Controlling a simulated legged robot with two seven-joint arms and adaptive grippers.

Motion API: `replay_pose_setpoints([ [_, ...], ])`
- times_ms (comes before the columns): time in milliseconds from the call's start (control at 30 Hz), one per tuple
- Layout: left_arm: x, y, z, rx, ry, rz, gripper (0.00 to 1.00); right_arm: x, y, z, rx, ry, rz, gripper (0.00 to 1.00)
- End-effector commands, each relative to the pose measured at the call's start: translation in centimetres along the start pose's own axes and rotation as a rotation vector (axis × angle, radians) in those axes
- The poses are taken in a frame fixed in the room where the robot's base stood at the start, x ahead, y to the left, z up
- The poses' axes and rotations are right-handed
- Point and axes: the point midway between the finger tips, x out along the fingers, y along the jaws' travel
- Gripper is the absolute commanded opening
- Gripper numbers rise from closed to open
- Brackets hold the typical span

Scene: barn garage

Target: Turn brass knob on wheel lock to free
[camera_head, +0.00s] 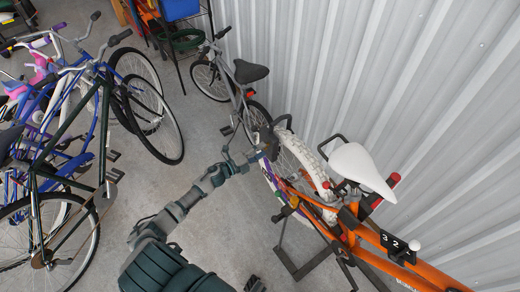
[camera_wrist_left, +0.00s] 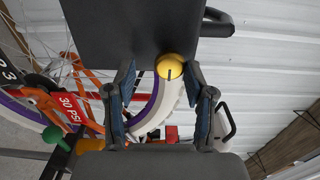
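The brass knob (camera_wrist_left: 170,67) is round and yellow, with a dark slot line, on the dark lock body (camera_wrist_left: 128,30) in the left wrist view. The wheel lock (camera_head: 268,139) sits at the white-tyred wheel of the orange bike (camera_head: 372,232) in the head view; its knob cannot be made out there. My left gripper (camera_head: 257,153) is at the lock. Its fingers (camera_wrist_left: 160,72) are open, with the knob between their tips, nearer the right finger. I cannot tell whether they touch it. A small dark part at the head view's bottom edge may be my right gripper (camera_head: 255,285).
The orange bike has a white saddle (camera_head: 362,168) and stands near the corrugated wall (camera_head: 400,75). A grey bike (camera_head: 238,85) stands just beyond the lock. Several bikes (camera_head: 75,130) crowd the left. Bare concrete floor (camera_head: 200,125) lies between.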

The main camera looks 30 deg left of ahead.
Motion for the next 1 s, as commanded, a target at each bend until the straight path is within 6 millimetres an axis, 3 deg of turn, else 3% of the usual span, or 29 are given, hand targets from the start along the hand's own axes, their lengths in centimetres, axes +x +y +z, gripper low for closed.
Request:
replay_pose_setpoints([
  [367,-0.7,-0.5,0.2,0.001,-0.003,-0.008,0.56,-0.1,-0.2,0.2,0.000,-0.001,-0.003,0.40],
  [800,-9.6,-0.1,0.2,-0.001,-0.003,-0.003,0.56,-0.1,-0.1,0.1,0.000,0.000,-0.002,0.40],
  [1000,-11.7,0.0,0.2,0.000,-0.003,-0.003,0.56,0.0,0.0,0.1,0.000,-0.001,-0.002,0.40],
])
